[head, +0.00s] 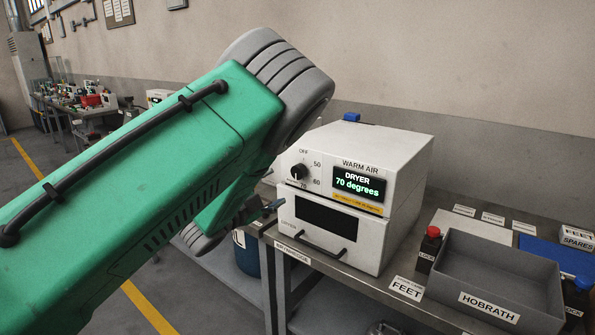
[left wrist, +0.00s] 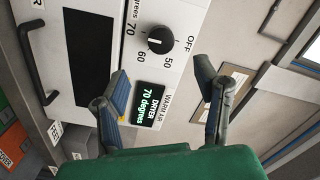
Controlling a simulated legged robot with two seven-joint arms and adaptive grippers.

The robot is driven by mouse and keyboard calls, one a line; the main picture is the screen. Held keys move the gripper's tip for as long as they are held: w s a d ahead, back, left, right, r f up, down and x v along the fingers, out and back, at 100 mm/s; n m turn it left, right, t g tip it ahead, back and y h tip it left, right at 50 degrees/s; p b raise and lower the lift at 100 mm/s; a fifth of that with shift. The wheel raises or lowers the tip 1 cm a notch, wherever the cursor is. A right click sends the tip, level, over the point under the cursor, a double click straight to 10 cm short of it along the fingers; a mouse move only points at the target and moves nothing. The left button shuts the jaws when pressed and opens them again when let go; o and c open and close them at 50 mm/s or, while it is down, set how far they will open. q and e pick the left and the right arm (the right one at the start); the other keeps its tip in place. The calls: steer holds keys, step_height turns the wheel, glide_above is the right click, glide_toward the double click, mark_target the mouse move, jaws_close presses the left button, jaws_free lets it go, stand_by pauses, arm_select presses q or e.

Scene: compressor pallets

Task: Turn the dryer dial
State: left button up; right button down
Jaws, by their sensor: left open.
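The white dryer (head: 385,150) stands on a metal bench, with its front face towards me. Its round black dial (head: 298,171) has marks OFF, 50, 60 and 70 around it. The display (head: 358,184) reads "DRYER 70 degrees". In the left wrist view the dial (left wrist: 160,40) lies ahead of the gap between my fingers, and the display (left wrist: 149,104) is nearer the left finger in the picture. In the head view my green arm hides most of that gripper. My right gripper is not in view.
A grey tray (head: 498,258) labelled HOBRATH stands right of the dryer, with a red-topped bottle (head: 430,248) beside it. The dryer's lower door has a protruding handle (head: 318,247). A cluttered bench (head: 85,105) stands far left.

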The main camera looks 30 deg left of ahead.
mark_target(296, 174)
arm_select(q)
steer(key=w+p, duration=0.1)
steer(key=w, duration=0.9)
steer(key=shift+w+d, duration=0.1)
steer(key=shift+w, duration=0.25)
steer(key=c, duration=1.1)
